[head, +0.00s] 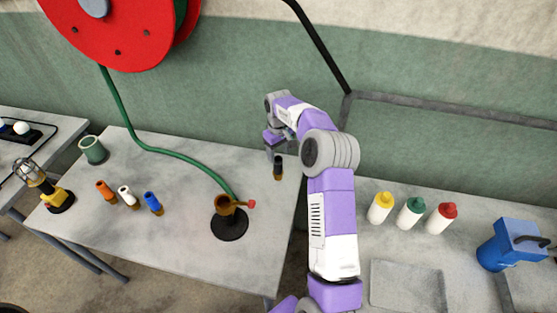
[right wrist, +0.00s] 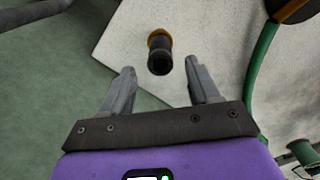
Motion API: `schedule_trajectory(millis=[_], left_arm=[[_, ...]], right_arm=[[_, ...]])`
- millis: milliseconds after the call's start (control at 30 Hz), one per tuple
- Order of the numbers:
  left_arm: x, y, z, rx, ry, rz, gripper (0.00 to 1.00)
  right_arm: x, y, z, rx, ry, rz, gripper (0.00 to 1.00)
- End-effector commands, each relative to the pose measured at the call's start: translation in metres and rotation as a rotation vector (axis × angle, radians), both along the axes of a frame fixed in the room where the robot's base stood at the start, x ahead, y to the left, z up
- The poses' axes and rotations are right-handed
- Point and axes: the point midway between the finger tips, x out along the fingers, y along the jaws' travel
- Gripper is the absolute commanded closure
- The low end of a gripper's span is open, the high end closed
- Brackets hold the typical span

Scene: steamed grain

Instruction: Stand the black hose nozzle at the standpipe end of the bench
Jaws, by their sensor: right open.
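The black hose nozzle (head: 278,167) stands upright on the grey bench (head: 180,233), near its right end. Its top is black and its base brass-coloured. The standpipe (head: 228,222), with a black round base and a red-ended tap, stands to the left of it and nearer. My right gripper (head: 277,146) is open just above or behind the nozzle. In the right wrist view the nozzle (right wrist: 160,54) appears ahead of the gap between the open fingers (right wrist: 160,74), with nothing gripped. My left gripper is not in view.
Orange (head: 106,190), white (head: 128,196) and blue (head: 153,203) nozzles stand left on the bench, near a green cup (head: 93,149) and a caged lamp (head: 50,190). A green hose (head: 160,151) runs to the standpipe. Bottles and a blue can (head: 500,248) are on the right table.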

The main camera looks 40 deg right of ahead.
Motion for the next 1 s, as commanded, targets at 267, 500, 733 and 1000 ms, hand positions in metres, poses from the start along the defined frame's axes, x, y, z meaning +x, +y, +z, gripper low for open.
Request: schedule_trajectory(millis=[267, 500, 733, 1000], left_arm=[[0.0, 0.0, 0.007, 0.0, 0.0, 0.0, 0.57], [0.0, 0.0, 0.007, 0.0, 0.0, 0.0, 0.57], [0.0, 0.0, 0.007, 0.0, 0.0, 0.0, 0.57], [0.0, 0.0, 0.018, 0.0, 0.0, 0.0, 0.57]], right_arm=[[0.0, 0.0, 0.036, 0.0, 0.0, 0.0, 0.39], [0.0, 0.0, 0.038, 0.001, 0.001, 0.0, 0.39], [0.0, 0.0, 0.038, 0.001, 0.0, 0.0, 0.39], [0.0, 0.0, 0.049, 0.001, 0.0, 0.0, 0.39]])
